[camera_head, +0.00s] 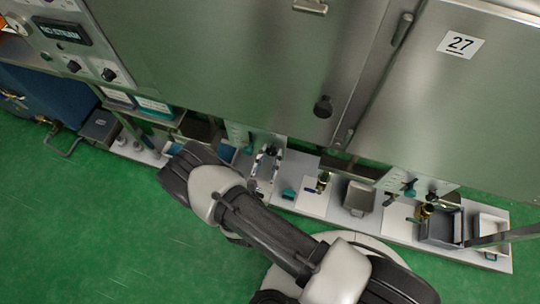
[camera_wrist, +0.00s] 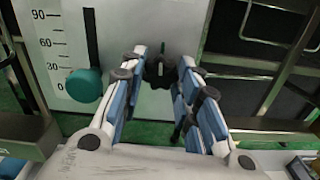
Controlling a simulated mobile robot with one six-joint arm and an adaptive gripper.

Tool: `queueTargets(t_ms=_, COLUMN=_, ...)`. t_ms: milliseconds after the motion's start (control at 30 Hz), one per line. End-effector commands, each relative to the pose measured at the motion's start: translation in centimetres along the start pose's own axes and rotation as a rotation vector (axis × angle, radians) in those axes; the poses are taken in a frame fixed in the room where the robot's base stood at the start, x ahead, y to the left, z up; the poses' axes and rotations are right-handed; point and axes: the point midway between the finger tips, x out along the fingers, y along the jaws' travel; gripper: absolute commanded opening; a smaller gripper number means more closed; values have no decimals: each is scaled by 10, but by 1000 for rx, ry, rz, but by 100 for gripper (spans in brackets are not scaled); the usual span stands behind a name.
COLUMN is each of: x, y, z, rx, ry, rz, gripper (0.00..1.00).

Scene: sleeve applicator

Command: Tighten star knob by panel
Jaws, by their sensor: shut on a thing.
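The black star knob (camera_wrist: 160,72) sits on the front of a pale panel (camera_wrist: 150,22) in the wrist view. My gripper (camera_wrist: 163,60) has its blue-padded fingers on either side of the knob, shut on it. In the head view my gripper (camera_head: 265,163) is low in front of the cabinet, with the dark knob (camera_head: 271,152) at its tips. On the panel, left of the knob, is a scale marked 0 to 90 with a dark slot and a round teal knob (camera_wrist: 84,85). How tight the star knob is cannot be seen.
A steel cabinet (camera_head: 240,70) with a protruding black knob (camera_head: 323,107) stands above the low pale shelf (camera_head: 390,232). A grey bin (camera_head: 440,228) and a second panel (camera_head: 400,182) are to the right. Metal frame bars flank the panel. The green floor in front is clear.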

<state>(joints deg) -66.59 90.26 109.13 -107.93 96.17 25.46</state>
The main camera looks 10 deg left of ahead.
Motion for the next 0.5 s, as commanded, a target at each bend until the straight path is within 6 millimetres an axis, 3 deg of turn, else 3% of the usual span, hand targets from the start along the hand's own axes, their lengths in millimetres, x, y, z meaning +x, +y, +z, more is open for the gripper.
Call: queueTargets(t_ms=500, x=0, y=0, z=0, rx=118, ry=-1, rz=0, gripper=6)
